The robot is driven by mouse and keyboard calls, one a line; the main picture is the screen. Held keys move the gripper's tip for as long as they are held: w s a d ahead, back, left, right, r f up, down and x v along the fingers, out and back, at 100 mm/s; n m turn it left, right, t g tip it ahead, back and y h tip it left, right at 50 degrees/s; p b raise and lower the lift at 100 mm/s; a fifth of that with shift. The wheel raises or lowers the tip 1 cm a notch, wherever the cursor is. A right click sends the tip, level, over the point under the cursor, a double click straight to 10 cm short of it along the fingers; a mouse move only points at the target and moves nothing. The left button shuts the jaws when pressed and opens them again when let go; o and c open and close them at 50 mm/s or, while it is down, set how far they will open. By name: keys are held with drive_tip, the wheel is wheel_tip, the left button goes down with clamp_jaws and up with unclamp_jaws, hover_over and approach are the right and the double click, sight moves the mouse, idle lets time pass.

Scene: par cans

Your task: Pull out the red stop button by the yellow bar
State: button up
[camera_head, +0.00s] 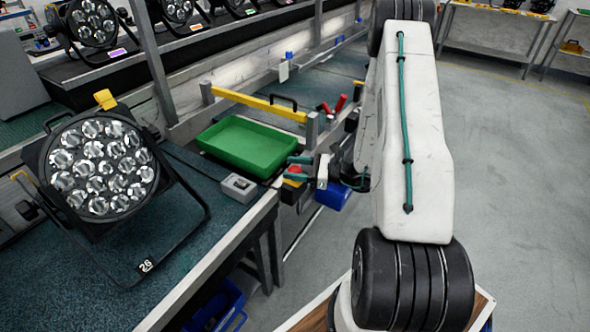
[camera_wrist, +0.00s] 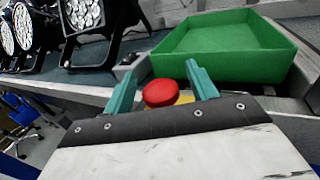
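The red stop button (camera_wrist: 160,92) is a round red cap on a yellow part (camera_wrist: 184,100), which is mostly hidden behind my wrist in the wrist view. In the head view the red stop button (camera_head: 295,169) shows small near the bench's front edge. My gripper (camera_wrist: 163,72) is open, with one teal finger on each side of the button. A gap shows between the button and each finger. A yellow bar (camera_head: 258,105) spans two grey posts behind the green tray.
A green tray (camera_head: 248,143) lies just beyond my gripper. A small grey box (camera_head: 239,187) sits on the bench to the left. A large par can (camera_head: 102,168) stands farther left. Red-handled tools (camera_head: 340,104) lie behind. Open floor is at the right.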

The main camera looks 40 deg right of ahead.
drive_tip(key=shift+f, duration=0.1)
drive_tip(key=v, duration=0.7)
drive_tip(key=shift+s+d, duration=0.25)
drive_tip(key=shift+s, duration=0.05)
idle(0.3)
drive_tip(key=s+a+r+n+g+h, duration=0.6)
drive_tip(key=s+a+r+n, duration=0.4)
drive_tip(key=r+n, duration=0.3)
drive_tip(key=s+a+r+n+g+h, duration=0.6)
drive_tip(key=s+a+r+n, duration=0.5)
drive_tip(key=r+n, duration=0.3)
wheel_tip(320, 180, up, 2)
drive_tip(key=shift+a+r, duration=0.1)
drive_tip(key=shift+a, duration=0.45)
